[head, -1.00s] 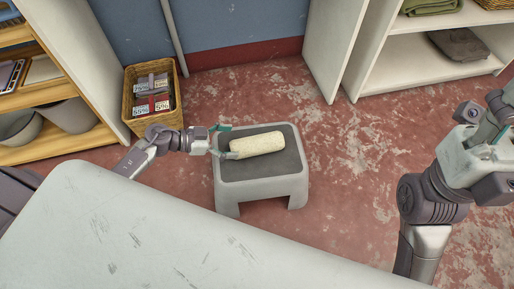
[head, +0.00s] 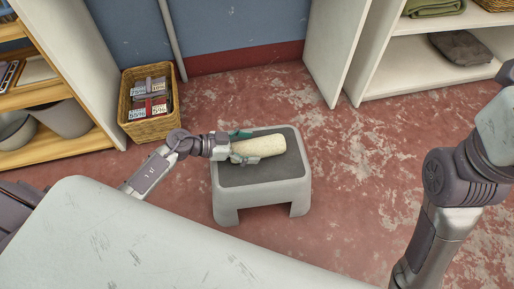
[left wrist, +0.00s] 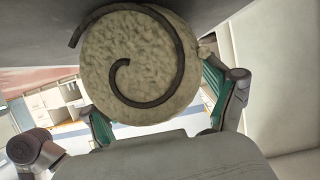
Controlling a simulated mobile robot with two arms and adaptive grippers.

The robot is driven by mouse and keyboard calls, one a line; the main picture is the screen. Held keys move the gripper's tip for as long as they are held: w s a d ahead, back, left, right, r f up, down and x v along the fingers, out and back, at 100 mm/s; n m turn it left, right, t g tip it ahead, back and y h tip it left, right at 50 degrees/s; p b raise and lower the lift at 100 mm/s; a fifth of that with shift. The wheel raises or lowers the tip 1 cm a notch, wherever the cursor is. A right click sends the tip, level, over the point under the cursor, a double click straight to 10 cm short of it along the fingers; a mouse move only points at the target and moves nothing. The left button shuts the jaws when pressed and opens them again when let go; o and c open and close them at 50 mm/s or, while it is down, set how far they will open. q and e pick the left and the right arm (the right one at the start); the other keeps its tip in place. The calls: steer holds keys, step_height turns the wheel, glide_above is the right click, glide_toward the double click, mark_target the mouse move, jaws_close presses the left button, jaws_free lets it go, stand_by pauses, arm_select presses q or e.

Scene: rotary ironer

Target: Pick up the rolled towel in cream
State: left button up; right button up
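The cream rolled towel (head: 270,145) lies on its side on the dark top of a grey step stool (head: 290,187). My left gripper (head: 247,146) reaches in from the left, with its teal-padded fingers on either side of the towel's left end. In the left wrist view the towel's round end (left wrist: 140,75), with a dark spiral line, fills the space between the two fingers. The fingers look open around it, and firm contact on both sides cannot be made out. My right arm is at the right edge; its gripper is out of frame.
A wicker basket (head: 150,128) with packets stands on the floor left of the stool. A wooden shelf (head: 62,147) is at far left, a white shelf unit (head: 400,86) at upper right. A pale surface (head: 150,245) fills the lower left. Floor right of the stool is clear.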

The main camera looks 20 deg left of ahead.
arm_select(q)
steer(key=c, duration=1)
